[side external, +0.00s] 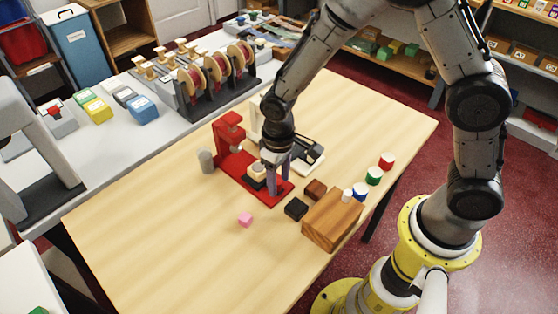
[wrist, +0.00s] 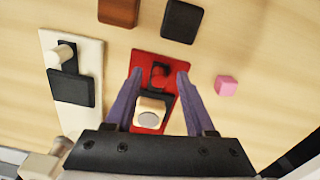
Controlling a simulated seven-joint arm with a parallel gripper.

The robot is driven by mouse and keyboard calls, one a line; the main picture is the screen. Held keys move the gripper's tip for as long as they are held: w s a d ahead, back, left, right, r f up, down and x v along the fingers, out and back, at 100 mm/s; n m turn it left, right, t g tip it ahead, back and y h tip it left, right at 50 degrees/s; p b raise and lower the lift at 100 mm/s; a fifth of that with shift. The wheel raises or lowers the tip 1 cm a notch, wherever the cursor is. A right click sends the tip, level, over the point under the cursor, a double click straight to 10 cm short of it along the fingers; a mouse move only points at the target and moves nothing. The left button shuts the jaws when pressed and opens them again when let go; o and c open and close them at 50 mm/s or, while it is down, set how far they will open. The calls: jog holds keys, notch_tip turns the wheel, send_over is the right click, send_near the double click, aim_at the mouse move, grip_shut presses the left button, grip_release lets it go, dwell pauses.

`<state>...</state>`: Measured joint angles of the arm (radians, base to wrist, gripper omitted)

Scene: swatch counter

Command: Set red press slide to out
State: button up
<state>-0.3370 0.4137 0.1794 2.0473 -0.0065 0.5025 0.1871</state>
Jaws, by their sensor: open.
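The red press (side external: 231,133) stands on the wooden table, with its long red base reaching toward the front right. A cream block with a grey round top (wrist: 150,113) sits on a black slide piece on that base. It also shows in the side view (side external: 257,171), just left of my fingers. My gripper (side external: 279,186) points down over the front part of the red base. In the wrist view my gripper (wrist: 157,76) is open, with its purple fingers apart on either side of the red base and nothing held. How far the slide is out is hard to tell.
A white press base (wrist: 91,60) with a black block lies beside the red one. A brown block (side external: 315,188), black block (side external: 296,208), pink cube (side external: 245,219) and large wooden block (side external: 333,220) are near the front. A grey cylinder (side external: 206,161) stands left. The table's left front is clear.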

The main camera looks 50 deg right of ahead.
notch_tip(320, 180, up, 13)
dwell(0.3)
jog(key=s+d+r+m+t, duration=0.1)
jog(key=s+d+r+t, duration=0.1)
jog(key=s+d+r, duration=0.3)
jog(key=s+d+r+m+t, duration=0.1)
jog(key=s+d+r+t, duration=0.15)
jog(key=r, duration=0.45)
jog(key=s+d+f+t, duration=0.1)
jog(key=s+d, duration=0.3)
jog(key=s, duration=0.6)
jog(key=shift+s+d+f, duration=0.25)
jog(key=shift+s+f, duration=0.05)
jog(key=shift+f, duration=0.4)
